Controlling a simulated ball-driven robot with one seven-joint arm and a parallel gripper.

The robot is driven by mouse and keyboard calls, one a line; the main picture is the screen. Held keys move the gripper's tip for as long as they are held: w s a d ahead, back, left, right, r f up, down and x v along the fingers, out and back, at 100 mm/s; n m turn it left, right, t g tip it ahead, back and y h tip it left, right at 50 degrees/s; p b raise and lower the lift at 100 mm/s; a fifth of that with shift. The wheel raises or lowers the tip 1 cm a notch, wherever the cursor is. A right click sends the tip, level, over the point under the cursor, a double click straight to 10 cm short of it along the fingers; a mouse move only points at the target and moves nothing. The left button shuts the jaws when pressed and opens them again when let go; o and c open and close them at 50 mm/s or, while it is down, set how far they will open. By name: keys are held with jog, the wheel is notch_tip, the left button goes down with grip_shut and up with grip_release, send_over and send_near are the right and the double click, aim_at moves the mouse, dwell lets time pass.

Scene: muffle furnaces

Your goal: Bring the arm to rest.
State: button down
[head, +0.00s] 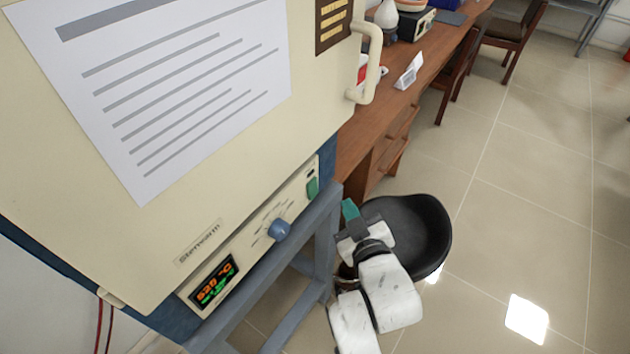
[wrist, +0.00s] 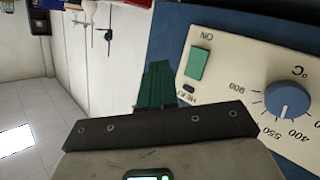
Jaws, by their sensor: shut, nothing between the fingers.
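My gripper (head: 350,210) is shut and empty, with its green fingertips together, in front of the furnace's lower right corner. In the wrist view the closed fingers (wrist: 157,85) point up beside the control panel (wrist: 245,85), apart from the green switch (wrist: 198,63) as far as I can tell. My white arm reaches in from the bottom of the head view. The cream furnace (head: 235,115) has its door shut, with a pale handle (head: 368,70) at its right. A blue knob (head: 279,229) and a lit display (head: 214,283) are on its front panel.
A grey stand (head: 325,235) holds the furnace. A black stool seat (head: 425,230) is just behind my gripper. A wooden desk (head: 430,75) with a white card (head: 409,71) runs behind, with a chair (head: 510,30) beside it. The tiled floor (head: 540,200) at right is clear.

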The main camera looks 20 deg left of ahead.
dwell(0.3)
jog(key=s+d+f+m+g+h, duration=0.2)
jog(key=s+d+f, duration=0.2)
jog(key=d, duration=0.3)
jog(key=s+d+f+m+g+h, duration=0.2)
jog(key=s+d+f, duration=0.15)
jog(key=d, duration=0.45)
jog(key=s+d+f+m+g+h, duration=0.2)
jog(key=s+d+f, duration=0.25)
jog(key=d, duration=0.25)
jog(key=s+d+m+g, duration=0.2)
jog(key=s+d+g, duration=0.1)
jog(key=s, duration=0.7)
jog(key=s+d+m+g+h, duration=0.1)
jog(key=s+d+m+g, duration=0.1)
jog(key=s+d, duration=0.4)
jog(key=s+g, duration=0.1)
jog(key=s, duration=0.4)
jog(key=shift+d+f+m+g+h, duration=0.15)
jog(key=shift+f+m+g+h, duration=0.15)
jog(key=shift+m+g, duration=0.1)
jog(key=c, duration=1.9)
grip_release()
